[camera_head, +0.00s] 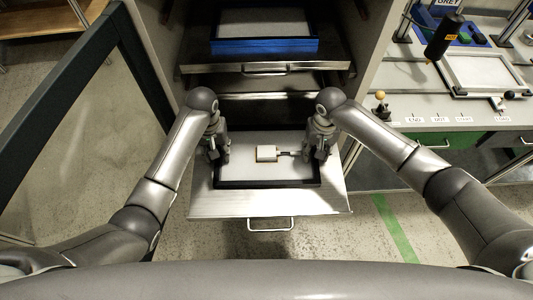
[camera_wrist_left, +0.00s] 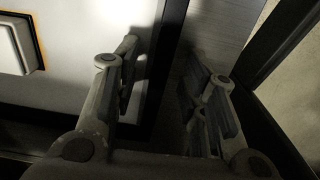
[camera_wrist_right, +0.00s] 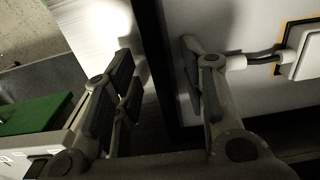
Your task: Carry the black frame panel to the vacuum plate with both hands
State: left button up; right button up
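The black frame panel (camera_head: 268,184) lies flat in a pulled-out drawer, with a pale middle bearing a small white box (camera_head: 267,153) and a cable. My left gripper (camera_head: 218,150) is at its left side; in the left wrist view, its spread fingers sit either side of the black frame edge (camera_wrist_left: 166,60). My right gripper (camera_head: 320,146) is at the right side, its fingers likewise apart around the black edge (camera_wrist_right: 153,60). Neither visibly clamps the frame. A light framed plate (camera_head: 482,72) on the right bench may be the vacuum plate; I cannot be sure.
The open drawer (camera_head: 270,205) has a front handle. Above it, another drawer (camera_head: 265,68) holds a blue-edged panel (camera_head: 264,46). A workbench (camera_head: 430,105) stands at right, with a black tool (camera_head: 445,38) over it. A dark-framed partition (camera_head: 90,75) is at left.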

pick_arm(q)
grip_shut()
pick_arm(e)
grip_shut()
